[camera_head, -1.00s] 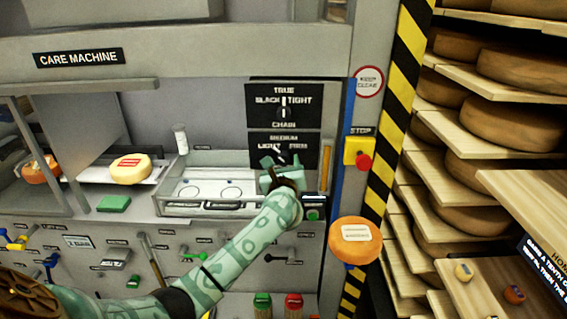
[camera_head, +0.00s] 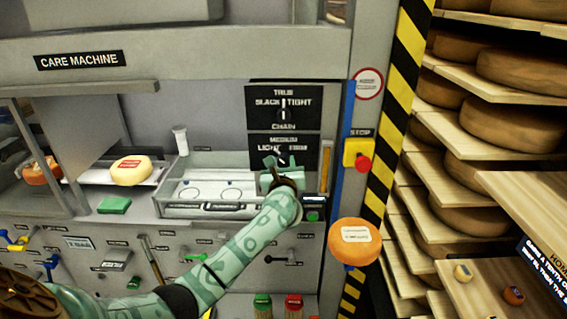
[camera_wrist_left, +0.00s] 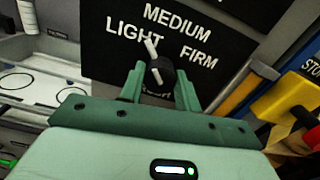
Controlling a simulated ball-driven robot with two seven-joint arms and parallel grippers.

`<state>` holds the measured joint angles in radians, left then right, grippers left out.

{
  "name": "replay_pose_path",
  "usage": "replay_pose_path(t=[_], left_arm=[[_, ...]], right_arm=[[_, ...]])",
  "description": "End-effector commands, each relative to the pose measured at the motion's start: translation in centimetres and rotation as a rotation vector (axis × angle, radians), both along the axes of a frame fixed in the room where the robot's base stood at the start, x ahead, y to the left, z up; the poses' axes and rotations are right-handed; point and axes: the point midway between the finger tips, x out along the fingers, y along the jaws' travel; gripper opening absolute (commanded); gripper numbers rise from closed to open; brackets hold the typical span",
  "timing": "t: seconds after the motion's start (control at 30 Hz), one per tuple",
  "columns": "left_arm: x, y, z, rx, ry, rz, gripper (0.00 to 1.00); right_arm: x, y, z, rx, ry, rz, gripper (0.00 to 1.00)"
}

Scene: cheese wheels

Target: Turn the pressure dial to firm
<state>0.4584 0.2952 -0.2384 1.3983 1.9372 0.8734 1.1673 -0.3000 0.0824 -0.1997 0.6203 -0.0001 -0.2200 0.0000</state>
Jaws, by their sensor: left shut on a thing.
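The pressure dial (camera_wrist_left: 165,76) is a dark round knob with a white pointer bar, on a black panel (camera_head: 262,143) lettered LIGHT, MEDIUM and FIRM. In the left wrist view the bar's upper end leans up and slightly left, between the words LIGHT and MEDIUM, not at FIRM. My left gripper (camera_wrist_left: 160,88) is shut on the dial, one green finger on each side. In the head view the left gripper (camera_head: 281,168) partly covers the dial and the panel's lower part. My right gripper is not in view.
A chain-tension dial (camera_head: 283,113) sits directly above. A yellow stop box with a red button (camera_head: 363,163) is to the right. An orange cheese wheel (camera_head: 354,242) is at lower right, and cheese shelves (camera_head: 470,150) line the right.

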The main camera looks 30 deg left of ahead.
Motion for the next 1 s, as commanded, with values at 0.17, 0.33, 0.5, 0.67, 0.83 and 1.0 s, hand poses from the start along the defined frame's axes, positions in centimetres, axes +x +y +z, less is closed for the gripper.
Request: replay_pose_path(t=[0.17, 0.33, 0.5, 0.67, 0.83, 1.0], left_arm=[[0.0, 0.0, 0.3, 0.095, 0.061, 0.001, 0.10], [0.0, 0.0, 0.3, 0.224, 0.141, 0.001, 0.10], [0.0, 0.0, 0.3, 0.363, 0.226, 0.000, 0.10], [0.0, 0.0, 0.3, 0.492, 0.306, 0.000, 0.10], [0.0, -0.1, 0.3, 0.631, 0.391, -0.001, 0.10], [0.0, 0.0, 0.2, 0.769, 0.476, -0.001, 0.10]], right_arm=[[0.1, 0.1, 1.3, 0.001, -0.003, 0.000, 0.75], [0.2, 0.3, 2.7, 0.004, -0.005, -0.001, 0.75], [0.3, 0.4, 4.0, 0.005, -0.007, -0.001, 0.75], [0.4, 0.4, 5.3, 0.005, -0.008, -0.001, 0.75], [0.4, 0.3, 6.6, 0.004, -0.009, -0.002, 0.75], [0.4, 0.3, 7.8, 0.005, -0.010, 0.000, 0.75]])
